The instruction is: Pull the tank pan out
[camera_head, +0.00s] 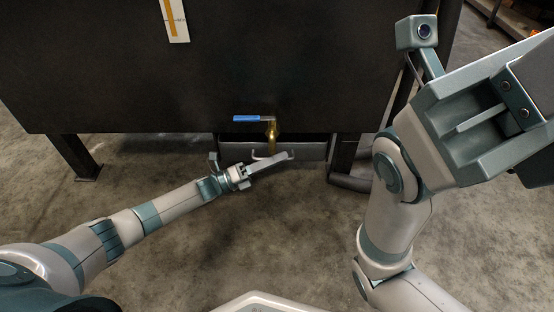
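The tank pan (310,151) is a grey metal tray low under the dark tank (200,70), between the tank's legs. Its front face shows, and a light curved handle seems to stand out from it. My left gripper (272,161) is at the front of the pan, its fingers pointing right along the handle area. The fingers overlap the handle in this view, so I cannot tell whether they hold it. My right wrist and gripper body (480,120) are raised close to the camera at the right.
A brass valve (271,132) with a blue lever (253,118) hangs just above the pan. Tank legs stand at the left (75,157) and right (343,155). The concrete floor (270,230) in front is clear. A shelf (510,15) stands at the far right.

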